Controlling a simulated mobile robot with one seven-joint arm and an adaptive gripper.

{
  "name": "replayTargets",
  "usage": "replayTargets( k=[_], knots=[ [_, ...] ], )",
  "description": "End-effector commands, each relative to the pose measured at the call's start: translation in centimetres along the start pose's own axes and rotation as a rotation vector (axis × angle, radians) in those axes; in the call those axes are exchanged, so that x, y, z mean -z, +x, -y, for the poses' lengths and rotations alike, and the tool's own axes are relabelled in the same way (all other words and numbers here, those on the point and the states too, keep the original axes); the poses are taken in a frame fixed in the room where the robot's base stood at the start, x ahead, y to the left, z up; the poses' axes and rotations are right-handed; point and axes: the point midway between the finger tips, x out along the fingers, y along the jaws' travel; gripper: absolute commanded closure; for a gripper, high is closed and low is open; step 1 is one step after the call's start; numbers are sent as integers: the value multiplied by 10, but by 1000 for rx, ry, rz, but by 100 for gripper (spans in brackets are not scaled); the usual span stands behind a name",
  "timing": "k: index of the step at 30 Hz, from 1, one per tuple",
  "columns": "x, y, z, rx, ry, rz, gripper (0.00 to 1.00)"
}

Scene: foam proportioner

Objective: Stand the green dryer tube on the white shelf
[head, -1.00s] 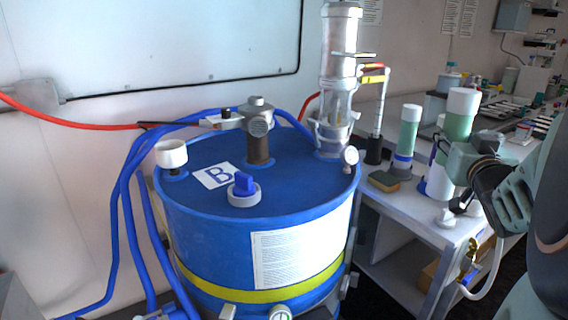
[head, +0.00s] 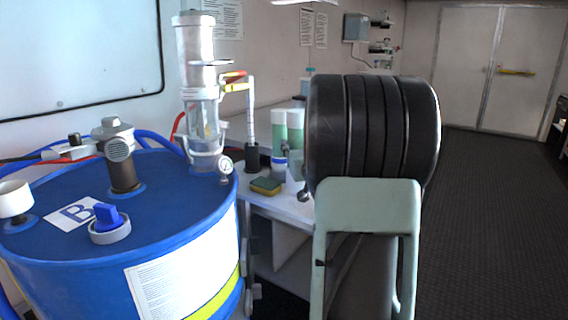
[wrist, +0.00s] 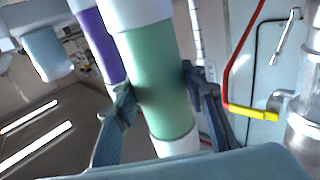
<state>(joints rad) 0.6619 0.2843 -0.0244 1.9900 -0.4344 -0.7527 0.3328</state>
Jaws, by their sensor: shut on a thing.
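The green dryer tube (wrist: 158,70) has white ends and fills the middle of the wrist view. My gripper (wrist: 160,92) has one finger on each side of it and is shut on its green body. In the head view the held tube (head: 296,124) shows beside a similar green tube (head: 279,130) with a blue band. My arm hides much of the gripper there. The white shelf (head: 284,208) stands right of the blue drum. Whether the held tube's lower end touches anything cannot be told.
The blue drum (head: 165,185) with its fittings and clear column (head: 198,110) stands close on the left. A sponge (head: 266,186) lies on the shelf near the front edge. A red and yellow handle (wrist: 255,112) is near the tube in the wrist view. Dark floor is open at right.

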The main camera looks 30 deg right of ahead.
Motion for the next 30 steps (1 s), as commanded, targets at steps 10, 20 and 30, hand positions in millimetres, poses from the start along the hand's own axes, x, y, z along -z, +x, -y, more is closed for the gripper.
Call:
replayTargets(
  k=[10, 20, 30],
  knots=[
    [-30, 13, 2, 1, 1, -1, 98],
    [-42, 13, 2, 0, 0, -7, 98],
    [-47, 12, 1, 0, 0, -2, 45]
  ],
)
